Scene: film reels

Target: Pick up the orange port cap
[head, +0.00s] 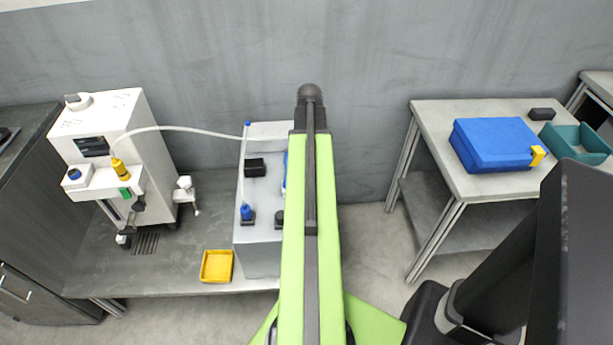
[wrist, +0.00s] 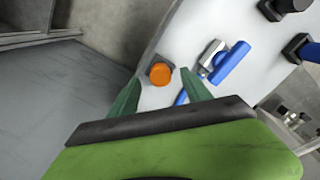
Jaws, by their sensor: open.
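The orange port cap (wrist: 160,74) shows in the wrist view as a round orange disc on a dark mount on a pale panel. My gripper (wrist: 160,88) is open, with its two green fingers apart. The cap appears between and a little beyond the fingertips, and nothing is held. I cannot tell the exact gap between fingers and cap. In the head view my green arm hides part of the grey-white unit (head: 262,222), and the orange cap does not show there.
On the panel, a blue-handled valve (wrist: 228,62) sits right of the cap, with dark fittings (wrist: 290,6) further right. On the bench are a white machine (head: 122,130) with a hose and a yellow tray (head: 217,266). A right-hand table (head: 436,122) bears a blue case (head: 495,145).

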